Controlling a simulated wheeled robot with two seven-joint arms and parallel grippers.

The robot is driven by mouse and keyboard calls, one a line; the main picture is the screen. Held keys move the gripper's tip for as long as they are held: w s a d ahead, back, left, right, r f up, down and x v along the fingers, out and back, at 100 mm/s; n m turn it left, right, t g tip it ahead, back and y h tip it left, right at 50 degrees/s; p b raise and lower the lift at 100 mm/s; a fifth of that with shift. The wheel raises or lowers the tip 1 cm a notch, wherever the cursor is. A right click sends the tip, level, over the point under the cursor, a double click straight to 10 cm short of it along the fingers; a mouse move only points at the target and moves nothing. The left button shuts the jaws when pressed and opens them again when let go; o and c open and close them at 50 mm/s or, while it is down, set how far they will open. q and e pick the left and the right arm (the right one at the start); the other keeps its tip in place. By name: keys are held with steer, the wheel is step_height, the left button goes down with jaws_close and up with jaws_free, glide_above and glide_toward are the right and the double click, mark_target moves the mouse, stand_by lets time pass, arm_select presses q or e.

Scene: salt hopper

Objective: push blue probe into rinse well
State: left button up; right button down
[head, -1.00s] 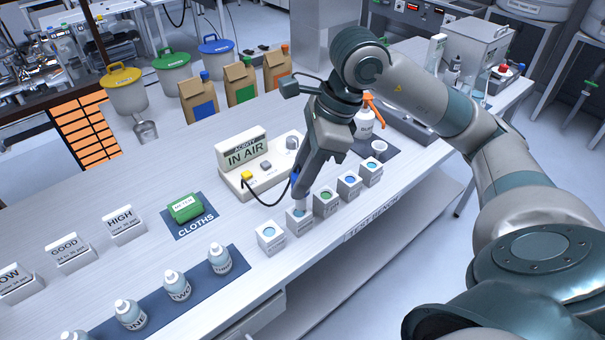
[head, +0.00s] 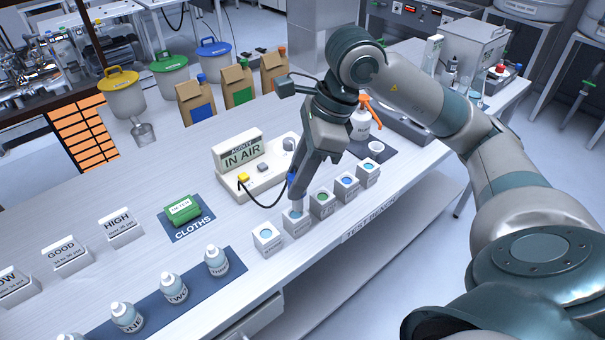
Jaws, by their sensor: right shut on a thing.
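My right gripper (head: 297,197) is shut on the blue probe (head: 291,180), of which a bit of blue and a pale lower end show. A black cable runs from it to the acidity meter (head: 247,160), whose display reads "IN AIR". The probe points down at a white block with a blue-topped well (head: 297,222), second from the left in a row of several. The probe's lower end is at or just over that well's opening; whether it is inside I cannot tell. The labels on the blocks are too small to read. My left gripper is not in view.
Neighbouring well blocks stand close on both sides, at left (head: 267,240) and right (head: 322,203). A spray bottle (head: 361,122) and small cup (head: 376,148) stand behind. Bottles on a dark mat (head: 195,293) and a green cloth pack (head: 182,210) lie left. The bench's front edge is near.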

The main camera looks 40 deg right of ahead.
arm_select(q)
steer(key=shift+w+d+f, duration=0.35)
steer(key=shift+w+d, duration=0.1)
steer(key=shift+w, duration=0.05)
arm_select(e)
steer(key=shift+f, duration=0.45)
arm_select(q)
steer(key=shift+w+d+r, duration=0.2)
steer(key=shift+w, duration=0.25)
arm_select(e)
steer(key=shift+a, duration=0.1)
steer(key=shift+w+a, duration=0.25)
steer(key=shift+w, duration=0.2)
steer(key=shift+s+r, duration=0.25)
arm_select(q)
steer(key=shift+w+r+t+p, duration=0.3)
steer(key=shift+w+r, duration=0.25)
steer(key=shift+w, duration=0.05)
arm_select(e)
steer(key=shift+w, duration=0.1)
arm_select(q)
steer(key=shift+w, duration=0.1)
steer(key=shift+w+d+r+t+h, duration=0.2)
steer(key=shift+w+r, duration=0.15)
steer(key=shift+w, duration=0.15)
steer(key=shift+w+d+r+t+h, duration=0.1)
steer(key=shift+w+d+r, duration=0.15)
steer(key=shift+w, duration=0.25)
